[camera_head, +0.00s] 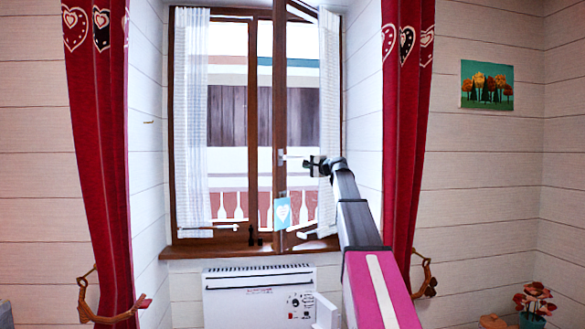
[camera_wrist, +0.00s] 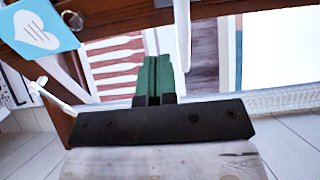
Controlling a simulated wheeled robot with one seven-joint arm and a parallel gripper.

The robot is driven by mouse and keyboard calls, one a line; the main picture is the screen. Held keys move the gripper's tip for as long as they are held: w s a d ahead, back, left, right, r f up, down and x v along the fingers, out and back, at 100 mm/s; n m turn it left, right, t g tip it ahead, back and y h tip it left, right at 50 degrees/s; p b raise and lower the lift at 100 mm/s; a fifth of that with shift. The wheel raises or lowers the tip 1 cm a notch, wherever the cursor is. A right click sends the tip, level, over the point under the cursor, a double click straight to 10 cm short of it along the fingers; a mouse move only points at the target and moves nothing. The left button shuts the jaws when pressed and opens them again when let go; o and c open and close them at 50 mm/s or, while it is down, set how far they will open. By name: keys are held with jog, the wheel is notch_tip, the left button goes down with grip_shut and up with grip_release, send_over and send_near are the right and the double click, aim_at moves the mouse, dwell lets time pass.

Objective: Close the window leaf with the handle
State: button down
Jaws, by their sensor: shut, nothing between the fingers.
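The window has a brown wooden frame (camera_head: 171,130). Its right leaf (camera_head: 280,100) stands partly open into the room, with its top and bottom rails slanting. A pale lever handle (camera_head: 292,157) sits on that leaf's free upright. My gripper (camera_head: 312,166) is just right of the handle, in front of the leaf's pane; I cannot tell whether it touches anything. In the wrist view its green fingers (camera_wrist: 158,77) are together with nothing between them. A wooden bar of the leaf (camera_wrist: 110,22) crosses the top there. The handle is not clearly visible in the wrist view.
A blue heart tag (camera_head: 282,213) hangs low on the leaf and shows in the wrist view (camera_wrist: 38,30). Red curtains (camera_head: 97,150) flank the recess, the right one (camera_head: 404,130) beside my arm. A white heater (camera_head: 258,293) is below the sill. Small dark items stand on the sill.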

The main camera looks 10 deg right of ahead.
aim_at(283, 164)
jog(key=x, duration=1.2)
jog(key=shift+w, duration=0.25)
jog(key=shift+w+a+f, duration=0.1)
jog(key=shift+w+a, duration=0.2)
jog(key=shift+a, duration=0.05)
jog(key=shift+w, duration=0.1)
